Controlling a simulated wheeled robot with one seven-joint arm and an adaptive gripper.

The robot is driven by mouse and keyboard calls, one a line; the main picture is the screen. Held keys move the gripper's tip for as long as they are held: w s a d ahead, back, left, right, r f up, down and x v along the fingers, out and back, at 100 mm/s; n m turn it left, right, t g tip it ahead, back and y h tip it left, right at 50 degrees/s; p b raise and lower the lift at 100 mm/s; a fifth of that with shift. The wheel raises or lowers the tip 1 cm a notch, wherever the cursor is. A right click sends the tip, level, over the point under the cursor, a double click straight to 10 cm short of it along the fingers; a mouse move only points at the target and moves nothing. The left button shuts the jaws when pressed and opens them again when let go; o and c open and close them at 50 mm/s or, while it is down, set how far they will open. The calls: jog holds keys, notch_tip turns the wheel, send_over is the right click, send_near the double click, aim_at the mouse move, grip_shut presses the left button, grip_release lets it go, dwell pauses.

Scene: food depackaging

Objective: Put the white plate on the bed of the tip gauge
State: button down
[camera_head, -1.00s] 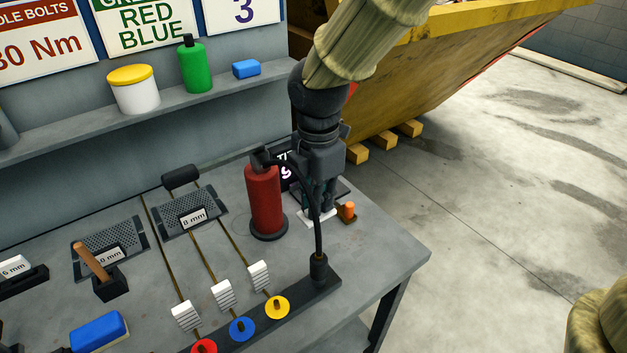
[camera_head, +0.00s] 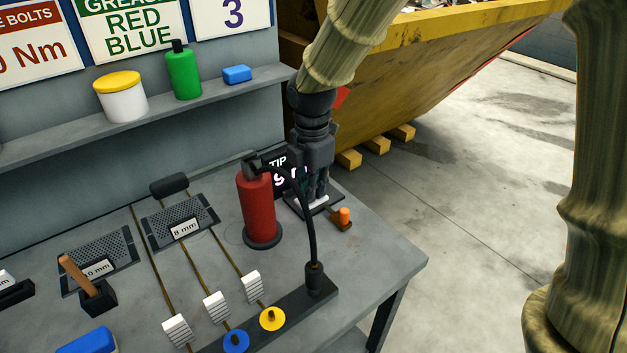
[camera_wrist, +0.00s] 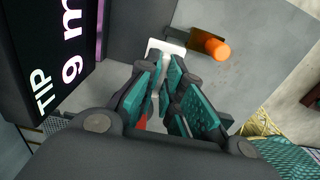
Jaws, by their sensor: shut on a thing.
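The white plate (camera_head: 319,202) is a small flat piece between the fingertips of my gripper (camera_head: 318,195). The teal-padded fingers are shut on it; its white end also shows beyond the fingertips in the wrist view (camera_wrist: 166,46). The tip gauge (camera_head: 285,172) is a dark box whose display reads "TIP" and a partly hidden value; it stands left of my gripper and fills the left of the wrist view (camera_wrist: 55,50). Its dark bed (camera_head: 332,208) lies under the plate. I cannot tell whether the plate touches the bed. My fingers hide part of both.
An orange peg (camera_head: 345,215) stands on a small mount right of the bed. A red cylinder (camera_head: 259,208) with a black hose stands left of it. The bench's right edge (camera_head: 405,240) is near. Bare bench top (camera_head: 370,250) lies in front of the peg.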

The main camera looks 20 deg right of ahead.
jog(key=w, duration=0.2)
jog(key=w+d+p, duration=0.1)
jog(key=w, duration=0.1)
jog(key=w+d, duration=0.1)
jog(key=shift+w+d+f, duration=0.1)
jog(key=shift+w+f, duration=0.2)
jog(key=shift+w, duration=0.1)
jog(key=shift+f+p, duration=0.55)
jog(key=shift+f, duration=1.15)
jog(key=shift+f, duration=0.15)
jog(key=c, duration=1.6)
grip_release()
jog(key=shift+o, duration=0.2)
notch_tip(320, 180, up, 12)
jog(key=b, duration=0.1)
jog(key=shift+b, duration=0.3)
